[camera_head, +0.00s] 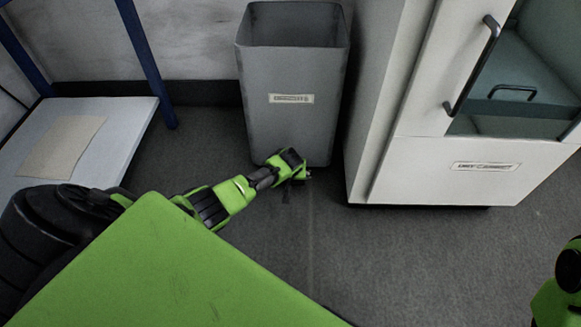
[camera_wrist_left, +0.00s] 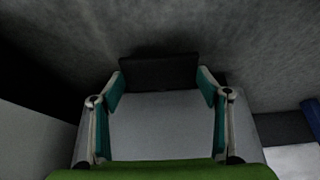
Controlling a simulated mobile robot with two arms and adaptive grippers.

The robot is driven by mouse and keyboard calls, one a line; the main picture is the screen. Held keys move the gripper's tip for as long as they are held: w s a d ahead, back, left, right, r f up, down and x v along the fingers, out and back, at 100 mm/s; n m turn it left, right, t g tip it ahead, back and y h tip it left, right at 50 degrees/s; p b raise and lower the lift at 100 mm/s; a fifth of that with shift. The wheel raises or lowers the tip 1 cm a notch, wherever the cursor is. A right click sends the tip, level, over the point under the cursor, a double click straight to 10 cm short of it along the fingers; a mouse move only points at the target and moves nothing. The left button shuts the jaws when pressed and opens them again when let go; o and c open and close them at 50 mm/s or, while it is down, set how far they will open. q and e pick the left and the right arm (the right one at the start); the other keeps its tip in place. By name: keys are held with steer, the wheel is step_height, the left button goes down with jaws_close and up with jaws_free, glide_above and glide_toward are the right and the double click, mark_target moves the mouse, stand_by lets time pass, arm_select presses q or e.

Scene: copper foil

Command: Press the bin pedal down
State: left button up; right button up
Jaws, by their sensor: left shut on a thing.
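The grey bin (camera_head: 291,110) stands upright on the floor with its top open and a label on its front. My left gripper (camera_head: 297,172) is low at the front foot of the bin, close to the floor. In the left wrist view, the dark pedal (camera_wrist_left: 160,73) sits between the two fingertips of my left gripper (camera_wrist_left: 161,85), which is shut on it. The bin's grey front (camera_wrist_left: 160,125) fills the space between the fingers. In the head view the pedal is mostly hidden by the gripper; I cannot tell how far down it is.
A white cabinet (camera_head: 440,165) with a dark handle (camera_head: 474,65) stands just right of the bin. A low white shelf (camera_head: 128,118) with a beige sheet (camera_head: 62,146) and blue posts (camera_head: 147,60) is at the left. The floor (camera_head: 400,260) in front is clear.

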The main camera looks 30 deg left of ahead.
arm_select(q)
steer(key=o, duration=1.6)
steer(key=shift+s+d+f, duration=0.3)
steer(key=shift+s+f, duration=0.2)
steer(key=shift+f, duration=0.15)
steer(key=shift+w+a+r, duration=0.1)
steer(key=shift+w+r, duration=0.1)
steer(key=shift+r, duration=0.4)
steer(key=v, duration=1.1)
steer(key=shift+s+r, duration=0.1)
